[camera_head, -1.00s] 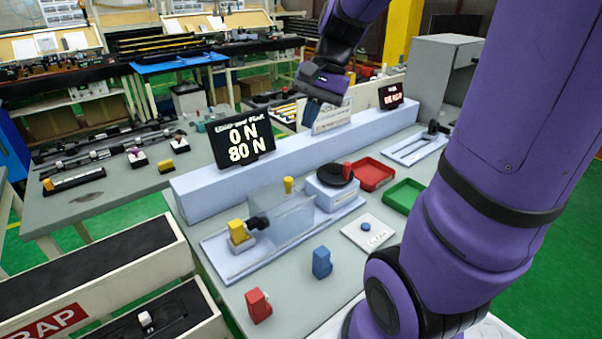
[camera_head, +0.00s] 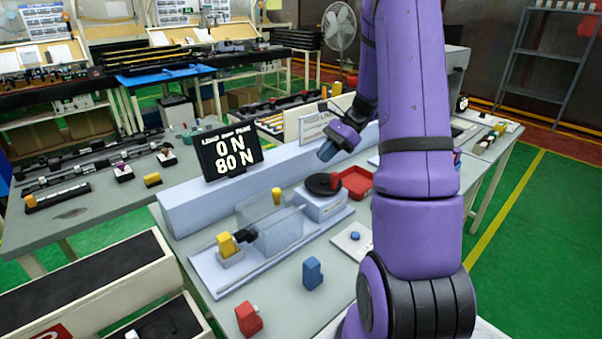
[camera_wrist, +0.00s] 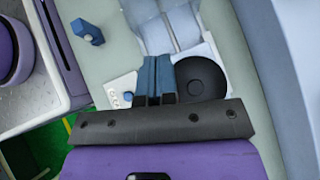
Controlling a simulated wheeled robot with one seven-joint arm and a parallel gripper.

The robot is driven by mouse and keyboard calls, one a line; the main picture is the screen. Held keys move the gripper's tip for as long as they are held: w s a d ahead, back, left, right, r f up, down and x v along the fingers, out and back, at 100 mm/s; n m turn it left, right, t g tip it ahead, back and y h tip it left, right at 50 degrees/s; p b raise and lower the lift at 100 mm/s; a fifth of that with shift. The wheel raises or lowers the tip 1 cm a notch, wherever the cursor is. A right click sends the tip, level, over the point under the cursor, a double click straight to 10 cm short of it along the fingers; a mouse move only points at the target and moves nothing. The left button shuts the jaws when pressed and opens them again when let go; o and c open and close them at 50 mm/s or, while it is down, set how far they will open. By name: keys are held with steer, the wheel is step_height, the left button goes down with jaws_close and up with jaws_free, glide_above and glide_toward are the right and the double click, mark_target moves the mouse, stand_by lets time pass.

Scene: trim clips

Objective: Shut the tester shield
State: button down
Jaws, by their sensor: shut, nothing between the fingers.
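The tester has a pale blue base (camera_head: 215,278) on the bench. Its clear shield (camera_head: 283,228) is a see-through panel standing over the middle of the base. A yellow clip (camera_head: 227,245) sits in a holder at the left end, with a black part beside it. A yellow knob (camera_head: 277,196) shows behind the shield. A black round disc (camera_head: 322,184) sits at the right end and also shows in the wrist view (camera_wrist: 201,79). My gripper (camera_head: 326,153) is shut and empty, above the disc end.
A display (camera_head: 231,155) reading 0 N and 80 N stands on the raised ledge behind. A blue block (camera_head: 312,273) and a red block (camera_head: 248,319) stand in front of the tester. A blue-button plate (camera_head: 353,237) and red tray (camera_head: 356,182) lie to the right.

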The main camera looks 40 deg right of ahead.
steer(key=a+r+x, duration=0.2)
steer(key=x, duration=1)
steer(key=shift+w, duration=0.3)
steer(key=shift+a+f, duration=0.1)
steer(key=shift+a, duration=0.05)
